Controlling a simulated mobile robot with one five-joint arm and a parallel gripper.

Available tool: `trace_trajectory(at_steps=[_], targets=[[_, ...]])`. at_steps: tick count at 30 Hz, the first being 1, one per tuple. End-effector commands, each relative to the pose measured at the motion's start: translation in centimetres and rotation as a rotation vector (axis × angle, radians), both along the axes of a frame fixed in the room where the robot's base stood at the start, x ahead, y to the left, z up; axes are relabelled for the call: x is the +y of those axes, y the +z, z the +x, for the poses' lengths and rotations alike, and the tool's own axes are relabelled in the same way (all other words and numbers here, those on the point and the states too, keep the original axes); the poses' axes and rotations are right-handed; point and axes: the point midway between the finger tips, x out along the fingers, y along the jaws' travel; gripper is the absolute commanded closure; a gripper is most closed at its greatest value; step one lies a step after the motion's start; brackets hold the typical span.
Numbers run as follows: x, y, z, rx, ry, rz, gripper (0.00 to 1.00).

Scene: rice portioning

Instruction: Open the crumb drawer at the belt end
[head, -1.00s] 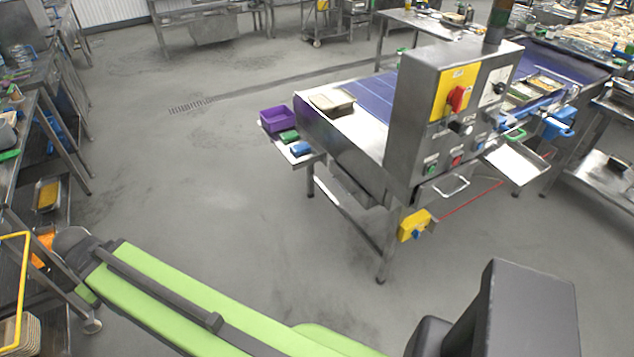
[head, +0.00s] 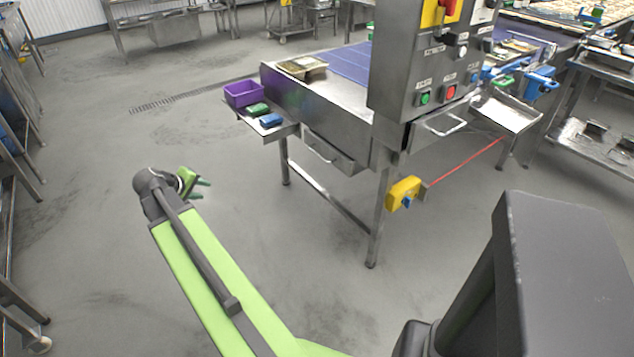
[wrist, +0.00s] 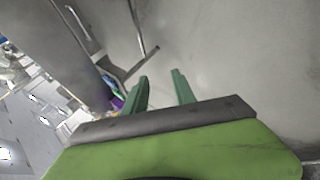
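The crumb drawer (head: 342,161) is a steel drawer with a bar handle (head: 319,151) under the near edge of the belt end (head: 340,97). It looks shut in the head view. My gripper (head: 204,190) is left of the drawer, over the open floor and well apart from the handle. In the wrist view my gripper (wrist: 161,82) has its two green fingers spread with nothing between them. A bar handle (wrist: 80,22) on a steel face shows at the upper left there; I cannot tell for sure whether it is the drawer's.
A side shelf (head: 282,131) with a purple bin (head: 243,94), a green item (head: 257,109) and a blue item (head: 271,120) juts out left of the drawer. A second handle (head: 441,126) is below the control box (head: 425,60). A machine leg (head: 377,215) and yellow box (head: 402,193) stand right.

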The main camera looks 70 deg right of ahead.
Motion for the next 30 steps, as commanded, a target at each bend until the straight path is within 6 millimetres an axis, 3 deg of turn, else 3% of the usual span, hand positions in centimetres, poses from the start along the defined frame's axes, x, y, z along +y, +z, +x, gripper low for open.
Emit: trace_trajectory(at_steps=[1, 6, 9, 12, 15, 18, 25, 30], targets=[[-4.6, -4.5, -1.6, 0.013, -0.029, -0.071, 0.68], [-17.7, -8.4, -8.5, 0.103, -0.081, -0.322, 0.68], [-23.4, -9.8, -12.8, 0.174, -0.096, -0.436, 0.68], [-27.2, -10.6, -16.2, 0.238, -0.102, -0.517, 0.68], [-29.3, -10.7, -18.3, 0.283, -0.101, -0.563, 0.68], [-30.1, -10.4, -19.3, 0.304, -0.100, -0.583, 0.68], [-31.1, -10.3, -19.4, 0.307, -0.100, -0.586, 0.68], [-34.6, -11.1, -19.9, 0.305, -0.101, -0.585, 0.68]])
